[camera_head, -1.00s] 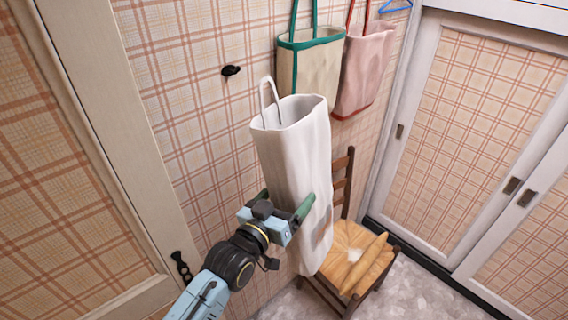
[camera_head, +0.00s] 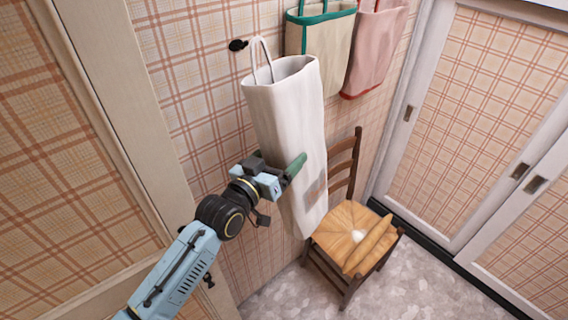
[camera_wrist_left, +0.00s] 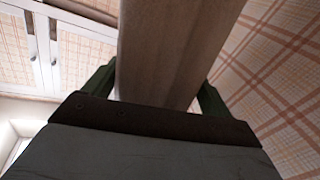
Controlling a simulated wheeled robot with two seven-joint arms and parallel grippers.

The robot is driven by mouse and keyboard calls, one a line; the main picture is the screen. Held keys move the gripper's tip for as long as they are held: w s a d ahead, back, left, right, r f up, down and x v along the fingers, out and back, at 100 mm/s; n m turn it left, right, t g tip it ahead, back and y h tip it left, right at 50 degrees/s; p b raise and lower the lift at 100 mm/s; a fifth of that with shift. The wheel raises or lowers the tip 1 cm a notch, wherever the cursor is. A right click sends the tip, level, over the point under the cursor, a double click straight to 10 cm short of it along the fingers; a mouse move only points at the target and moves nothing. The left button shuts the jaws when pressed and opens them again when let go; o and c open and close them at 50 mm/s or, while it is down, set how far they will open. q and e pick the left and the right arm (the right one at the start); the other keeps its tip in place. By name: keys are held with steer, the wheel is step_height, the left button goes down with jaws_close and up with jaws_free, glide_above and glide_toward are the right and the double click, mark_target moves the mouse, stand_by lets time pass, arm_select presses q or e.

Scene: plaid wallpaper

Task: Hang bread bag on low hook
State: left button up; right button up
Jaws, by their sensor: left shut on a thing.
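The bread bag (camera_head: 290,115) is a tall white cloth bag with a thin loop at its open top, held nearly upright and slightly tilted. My left gripper (camera_head: 281,175) is shut on its lower half, with a green finger at its side. In the left wrist view the bag (camera_wrist_left: 170,50) fills the space between the two green fingers of the left gripper (camera_wrist_left: 158,90). The low hook (camera_head: 238,45) is a small black hook on the plaid wall, just left of the top of the bag's loop. I cannot tell whether loop and hook touch. My right gripper is not in view.
A beige bag with green trim (camera_head: 322,45) and a pink bag (camera_head: 374,50) hang on the wall to the right. A wooden chair (camera_head: 345,225) with a baguette (camera_head: 368,245) stands below. White sliding doors (camera_head: 470,120) are at the right, a door (camera_head: 110,120) at the left.

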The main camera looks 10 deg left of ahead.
arm_select(q)
steer(key=shift+w+a+f+b, duration=0.15)
steer(key=shift+w+a+b, duration=0.6)
steer(key=shift+a, duration=0.2)
steer(key=shift+w+a+f+b, duration=0.15)
steer(key=shift+w+a+b, duration=0.5)
steer(key=shift+a+b, duration=0.25)
steer(key=shift+w+a+f+b, duration=0.45)
steer(key=shift+a+f+b, duration=0.1)
steer(key=shift+f, duration=0.15)
